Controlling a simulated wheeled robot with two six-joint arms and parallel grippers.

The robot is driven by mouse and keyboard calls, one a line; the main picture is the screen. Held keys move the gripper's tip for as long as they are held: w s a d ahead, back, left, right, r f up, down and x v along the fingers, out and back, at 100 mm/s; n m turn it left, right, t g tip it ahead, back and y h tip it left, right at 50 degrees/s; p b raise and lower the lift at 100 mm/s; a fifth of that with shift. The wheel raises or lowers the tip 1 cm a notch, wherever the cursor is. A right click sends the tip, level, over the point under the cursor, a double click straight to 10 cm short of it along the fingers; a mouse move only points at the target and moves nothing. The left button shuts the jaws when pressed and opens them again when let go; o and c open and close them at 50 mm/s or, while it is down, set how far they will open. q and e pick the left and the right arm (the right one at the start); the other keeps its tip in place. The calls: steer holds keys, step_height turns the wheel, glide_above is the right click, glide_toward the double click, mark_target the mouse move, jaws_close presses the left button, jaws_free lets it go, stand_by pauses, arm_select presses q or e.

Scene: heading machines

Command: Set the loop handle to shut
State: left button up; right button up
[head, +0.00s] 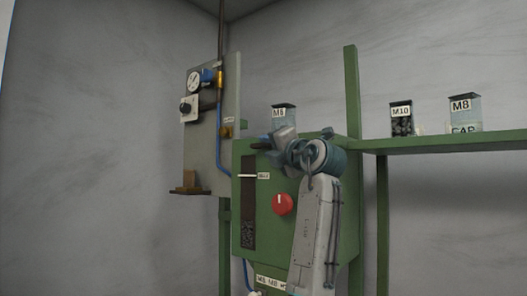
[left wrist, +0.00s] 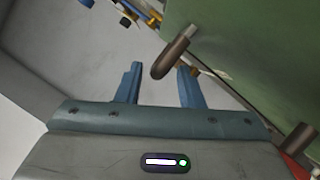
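My left gripper (head: 268,141) is at the top front of the green machine box (head: 277,240). In the left wrist view its two blue fingers (left wrist: 160,78) are apart, with nothing clamped between them. A dark brown rod-shaped grip (left wrist: 172,57) on a metal stem sticks out from the green box, its end near the gap between the fingertips. The grip also shows as a dark piece by the gripper (head: 261,146). I cannot tell whether this grip is the loop handle. My right gripper is out of view.
The box carries a red knob (head: 283,205) and a dark slotted gauge (head: 248,215). A pressure gauge (head: 194,82) sits on the grey panel (head: 203,150). A green shelf (head: 450,142) at right holds jars. Another dark grip (left wrist: 299,138) shows low right in the wrist view.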

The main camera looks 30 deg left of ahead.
arm_select(q)
steer(key=b+v, duration=0.2)
steer(key=v, duration=0.5)
steer(key=shift+d, duration=0.3)
